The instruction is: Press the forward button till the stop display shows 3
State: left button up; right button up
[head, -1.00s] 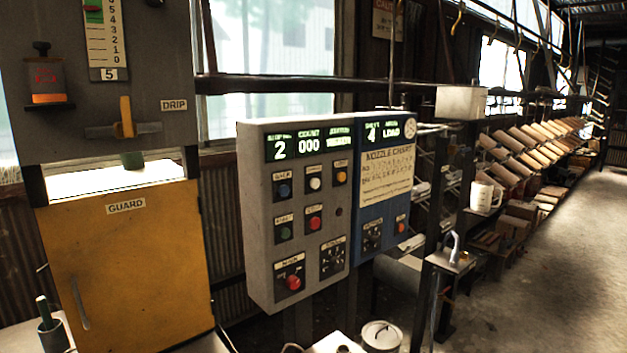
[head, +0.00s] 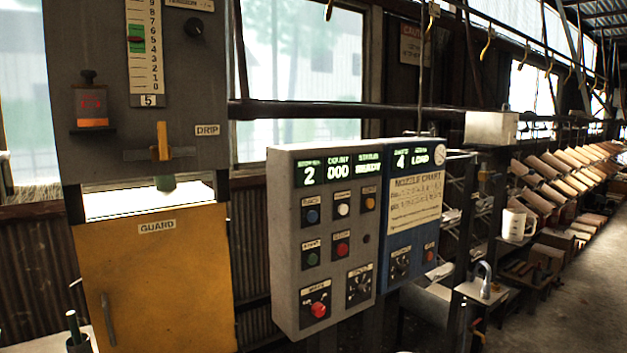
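The grey control panel (head: 284,240) stands in the middle of the head view, facing me at an angle. Its left green-lit display, the stop display (head: 310,173), reads 2. Neither gripper is in view.
A red main knob (head: 318,310) and a dark selector (head: 360,284) sit low on the panel. A blue panel (head: 410,240) showing 4 and LOAD adjoins it. A yellow guard door (head: 160,280) stands left. Open floor (head: 585,290) lies right.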

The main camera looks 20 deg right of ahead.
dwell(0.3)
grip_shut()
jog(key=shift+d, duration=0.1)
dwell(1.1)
